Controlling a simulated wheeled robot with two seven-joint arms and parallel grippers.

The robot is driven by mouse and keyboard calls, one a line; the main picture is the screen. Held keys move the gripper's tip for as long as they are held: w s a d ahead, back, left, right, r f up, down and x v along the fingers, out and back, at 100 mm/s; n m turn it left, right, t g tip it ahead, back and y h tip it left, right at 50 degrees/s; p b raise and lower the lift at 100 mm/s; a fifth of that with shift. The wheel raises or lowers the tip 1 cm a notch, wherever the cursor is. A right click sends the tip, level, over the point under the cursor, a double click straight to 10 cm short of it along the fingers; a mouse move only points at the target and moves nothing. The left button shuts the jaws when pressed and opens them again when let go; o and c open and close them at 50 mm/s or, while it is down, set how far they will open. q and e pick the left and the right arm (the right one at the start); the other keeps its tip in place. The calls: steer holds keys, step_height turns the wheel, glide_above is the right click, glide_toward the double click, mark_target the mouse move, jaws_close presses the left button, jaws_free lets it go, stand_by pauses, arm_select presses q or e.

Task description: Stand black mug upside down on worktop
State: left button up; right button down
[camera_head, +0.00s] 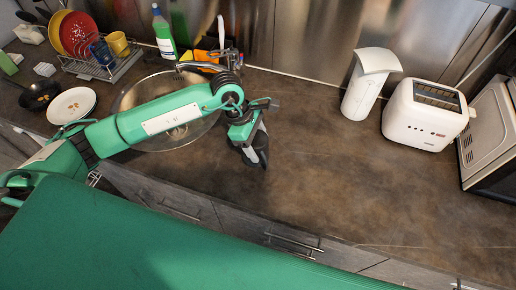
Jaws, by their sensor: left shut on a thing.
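My left gripper (258,156) reaches over the sink's right edge and points down at the worktop (330,170). It is shut on a small dark thing, most likely the black mug. The dark fingers and the thing blend together, so the mug's outline and which way up it is cannot be told. Whether it touches the worktop is also unclear. No other black mug shows. My right gripper is not in view.
A round sink (195,135) with a tap lies under my left arm. A dish rack (120,68) with plates and mugs stands at the back left. A white dispenser (366,85), a toaster (428,115) and a microwave (490,140) stand at the right. The middle worktop is clear.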

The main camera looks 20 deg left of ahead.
arm_select(q)
step_height(320, 180, down, 5)
steer(key=shift+f+p, duration=0.2)
steer(key=shift+p, duration=0.55)
steer(key=shift+f, duration=0.25)
steer(key=o, duration=1.2)
steer(key=shift+c, duration=0.2)
